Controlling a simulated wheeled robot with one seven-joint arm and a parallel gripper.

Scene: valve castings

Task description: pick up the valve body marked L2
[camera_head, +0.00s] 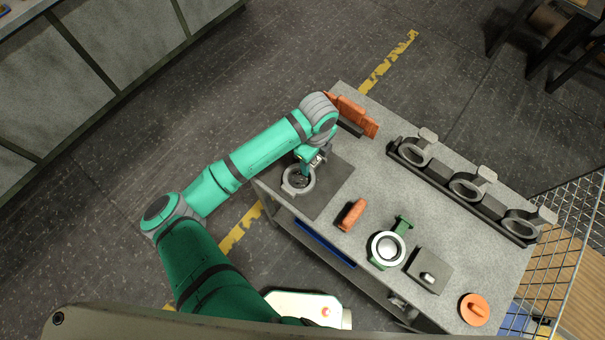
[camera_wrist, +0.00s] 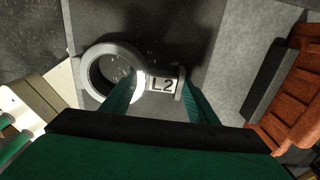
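The valve body marked L2 (camera_wrist: 98,61) is a grey ring with a short neck, a white L2 label on it and a flange at its end. It lies on a dark mat (camera_head: 331,190) at the table's left end. It also shows in the head view (camera_head: 288,188), partly hidden by my arm. My gripper (camera_wrist: 160,80) is over it, fingers apart. One finger is by the ring's side of the neck and the other by the flange, with the label between them. I cannot tell whether the fingers touch it.
Several similar grey parts, one of them here (camera_head: 468,187), stand in a black rack (camera_head: 440,187) along the far edge. Wire mesh stands right.

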